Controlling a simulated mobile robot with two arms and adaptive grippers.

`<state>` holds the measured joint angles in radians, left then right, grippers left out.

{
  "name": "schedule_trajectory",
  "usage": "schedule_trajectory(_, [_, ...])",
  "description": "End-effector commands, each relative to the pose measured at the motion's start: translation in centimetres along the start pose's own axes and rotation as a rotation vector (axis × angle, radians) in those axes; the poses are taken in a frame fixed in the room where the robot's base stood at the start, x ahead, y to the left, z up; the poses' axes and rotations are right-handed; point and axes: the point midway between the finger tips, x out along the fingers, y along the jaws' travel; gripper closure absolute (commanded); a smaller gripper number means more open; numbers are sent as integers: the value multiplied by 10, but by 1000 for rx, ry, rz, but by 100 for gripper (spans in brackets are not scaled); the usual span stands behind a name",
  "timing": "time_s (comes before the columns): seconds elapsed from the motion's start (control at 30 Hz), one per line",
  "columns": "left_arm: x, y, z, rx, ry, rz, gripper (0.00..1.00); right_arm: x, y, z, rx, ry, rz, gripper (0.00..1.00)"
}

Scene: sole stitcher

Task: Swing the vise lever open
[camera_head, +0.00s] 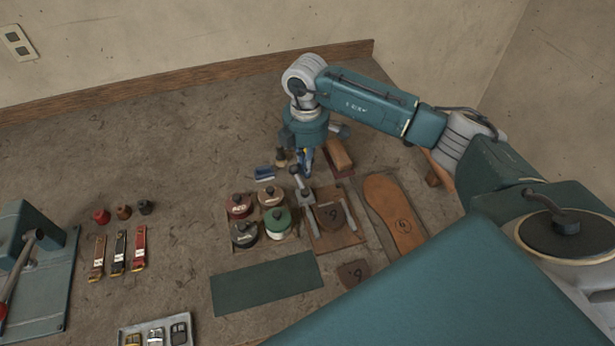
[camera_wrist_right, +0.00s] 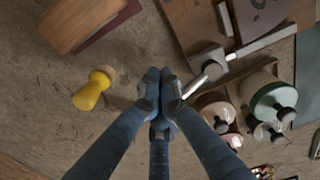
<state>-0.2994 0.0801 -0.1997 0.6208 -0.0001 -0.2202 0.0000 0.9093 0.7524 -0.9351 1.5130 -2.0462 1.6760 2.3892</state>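The vise is a small grey metal block on a wooden board (camera_head: 340,243), with a dark sole piece (camera_head: 331,215) beside it. Its grey lever (camera_head: 301,184) points up toward my right gripper. In the wrist view the lever (camera_wrist_right: 203,79) is a metal rod running from the grey block (camera_wrist_right: 208,60) toward the fingers. My right gripper (camera_head: 304,165) points down just behind the vise. In the wrist view its blue fingertips (camera_wrist_right: 159,82) are close together with nothing visible between them. The rod's end lies at the outer side of one finger; I cannot tell whether they touch. My left gripper is out of view.
Several lidded pots (camera_head: 278,222) stand left of the vise. A brown sole (camera_head: 394,213) lies to the right. A yellow-handled tool (camera_wrist_right: 92,90) and a wooden block (camera_head: 338,154) are near the gripper. A green mat (camera_head: 266,283) lies in front; a teal machine (camera_head: 40,262) stands far left.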

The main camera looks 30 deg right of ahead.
Motion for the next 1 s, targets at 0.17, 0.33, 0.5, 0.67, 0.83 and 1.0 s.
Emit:
schedule_trajectory(0.17, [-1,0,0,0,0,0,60,0,-1,-10,-2,1,0,100])
schedule_trajectory(0.33, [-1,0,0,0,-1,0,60,0,-1,-12,-1,0,0,100])
schedule_trajectory(0.5, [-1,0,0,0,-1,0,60,0,-1,-11,0,0,0,100])
schedule_trajectory(0.67, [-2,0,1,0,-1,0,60,0,-2,-14,-1,1,0,100])
schedule_trajectory(0.83, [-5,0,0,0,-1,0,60,-1,-6,-21,-2,1,0,100])
schedule_trajectory(1.0, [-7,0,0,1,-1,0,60,0,-10,-28,-2,0,0,100])
